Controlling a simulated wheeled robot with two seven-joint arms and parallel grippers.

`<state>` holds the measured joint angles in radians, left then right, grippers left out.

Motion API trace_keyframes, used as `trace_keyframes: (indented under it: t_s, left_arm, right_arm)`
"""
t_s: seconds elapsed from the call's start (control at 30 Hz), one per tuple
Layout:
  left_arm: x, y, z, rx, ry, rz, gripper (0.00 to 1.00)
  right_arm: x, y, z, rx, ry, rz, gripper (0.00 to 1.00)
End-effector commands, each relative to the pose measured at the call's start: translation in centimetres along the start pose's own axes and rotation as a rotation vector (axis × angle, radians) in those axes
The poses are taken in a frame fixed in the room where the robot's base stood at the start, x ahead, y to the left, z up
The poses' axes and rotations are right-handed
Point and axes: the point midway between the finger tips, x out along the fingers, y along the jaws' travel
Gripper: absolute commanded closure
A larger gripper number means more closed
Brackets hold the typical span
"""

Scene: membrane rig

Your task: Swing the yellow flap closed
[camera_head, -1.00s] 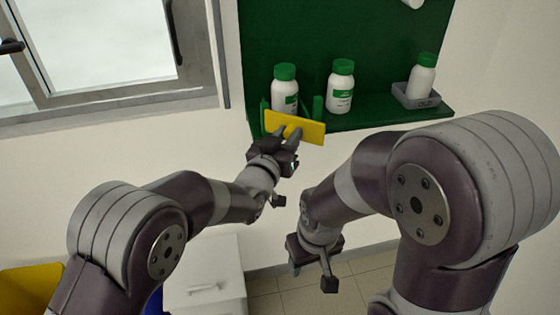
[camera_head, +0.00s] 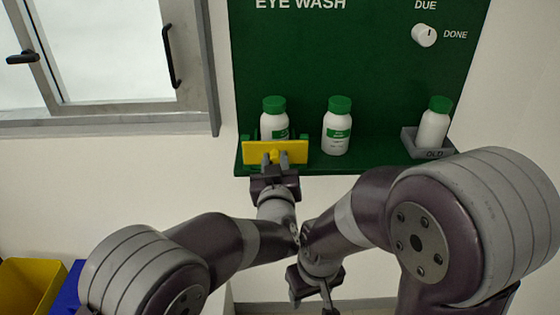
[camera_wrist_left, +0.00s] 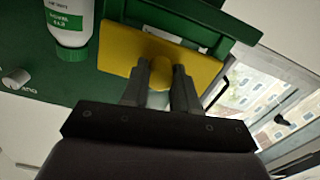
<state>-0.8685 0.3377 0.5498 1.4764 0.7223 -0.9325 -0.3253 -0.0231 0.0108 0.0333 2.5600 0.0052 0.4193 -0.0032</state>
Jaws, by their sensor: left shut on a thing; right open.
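The yellow flap (camera_head: 292,152) stands level across the front of the left bottle (camera_head: 274,118), between green side pieces on the green shelf (camera_head: 370,157). Its lower part covers the bottle's lower part. In the left wrist view the yellow flap (camera_wrist_left: 203,62) has a round yellow knob (camera_wrist_left: 160,72). My left gripper (camera_head: 274,160) is shut on this knob, one finger on each side; it also shows in the left wrist view (camera_wrist_left: 160,88). My right gripper (camera_head: 314,290) is open and empty, low in front of the wall; its tips are partly cut off.
A second bottle (camera_head: 337,127) stands right of the flap, and a third (camera_head: 434,122) sits in a grey tray (camera_head: 410,140) marked OLD. A white dial (camera_head: 424,36) is on the green board. A window (camera_head: 110,60) is at left, a yellow bin (camera_head: 25,288) below.

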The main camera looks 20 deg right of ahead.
Motion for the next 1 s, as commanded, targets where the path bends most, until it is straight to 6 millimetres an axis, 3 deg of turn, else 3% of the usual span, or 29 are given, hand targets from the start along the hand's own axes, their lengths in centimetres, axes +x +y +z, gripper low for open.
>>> trace_keyframes:
  t_s: [0.47,0.5,0.57,1.0]
  left_arm:
    - [0.01,-0.03,-0.36,-0.003,0.009,-0.004,1.0]
    - [0.01,-0.03,-0.37,-0.003,0.009,-0.004,0.65]
    - [0.01,-0.04,-0.35,-0.003,0.008,-0.005,0.45]
    - [0.21,-0.31,-0.1,-0.001,0.003,-0.005,0.45]
  right_arm:
    - [-0.03,0.0,0.0,0.0,0.0,0.0,0.45]
    - [-0.03,0.0,0.0,0.0,0.0,0.0,0.45]
    - [-0.03,0.0,0.0,0.0,0.0,0.0,0.45]
    - [0.11,0.0,0.01,0.0,0.0,0.0,0.45]
